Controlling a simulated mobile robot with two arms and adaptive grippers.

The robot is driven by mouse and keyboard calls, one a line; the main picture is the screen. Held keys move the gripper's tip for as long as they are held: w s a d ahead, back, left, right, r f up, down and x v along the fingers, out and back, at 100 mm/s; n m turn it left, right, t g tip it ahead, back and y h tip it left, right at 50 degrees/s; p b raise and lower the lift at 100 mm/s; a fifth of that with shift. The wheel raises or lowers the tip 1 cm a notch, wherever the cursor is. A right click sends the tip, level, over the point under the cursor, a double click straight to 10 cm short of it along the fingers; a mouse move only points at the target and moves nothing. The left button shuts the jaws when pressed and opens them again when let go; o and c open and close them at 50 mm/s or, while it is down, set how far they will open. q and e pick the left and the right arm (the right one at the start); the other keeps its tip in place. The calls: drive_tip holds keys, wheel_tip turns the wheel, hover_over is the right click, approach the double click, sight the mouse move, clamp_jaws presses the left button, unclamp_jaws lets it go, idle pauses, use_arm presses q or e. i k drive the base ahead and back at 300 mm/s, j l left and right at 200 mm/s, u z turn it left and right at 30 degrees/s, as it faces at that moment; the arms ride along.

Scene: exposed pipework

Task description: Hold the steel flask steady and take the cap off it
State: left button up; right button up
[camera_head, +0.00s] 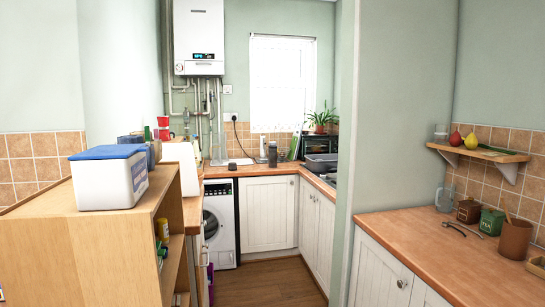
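A slim grey upright bottle (273,155), which looks like the steel flask, stands on the far wooden counter below the window. It is small in the view, and I cannot clearly tell its cap from its body. A small dark object (232,166) lies on the same counter to its left; I cannot tell what it is. Neither of my grippers is in view.
A wooden shelf unit (90,240) with a blue-lidded white box (110,177) stands at the near left. A wall end (400,110) and a right counter (430,235) flank a clear strip of floor (265,285). A washing machine (220,222) stands under the far counter.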

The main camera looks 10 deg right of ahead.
sight(272, 149)
drive_tip(key=i+l+u, duration=0.1)
drive_tip(key=u, duration=0.35)
drive_tip(key=l+u, duration=0.25)
drive_tip(key=u, duration=0.15)
drive_tip(key=i+l+u, duration=0.1)
drive_tip(key=u, duration=0.35)
drive_tip(key=l+u, duration=0.3)
drive_tip(key=u, duration=0.15)
drive_tip(key=i+l+u, duration=0.15)
drive_tip(key=l+u, duration=0.25)
drive_tip(key=l, duration=0.35)
drive_tip(key=l+u, duration=0.4)
drive_tip(key=l, duration=0.4)
drive_tip(key=l+u, duration=0.35)
drive_tip(key=l, duration=3.85)
drive_tip(key=l+z, duration=0.1)
drive_tip(key=l, duration=0.45)
drive_tip(key=i+l+z, duration=0.1)
drive_tip(key=l, duration=0.4)
drive_tip(key=l+z, duration=0.1)
drive_tip(key=l, duration=0.45)
drive_tip(key=l+z, duration=0.3)
drive_tip(key=z, duration=0.2)
drive_tip(key=i+l+z, duration=0.1)
drive_tip(key=l+z, duration=0.15)
drive_tip(key=z, duration=0.2)
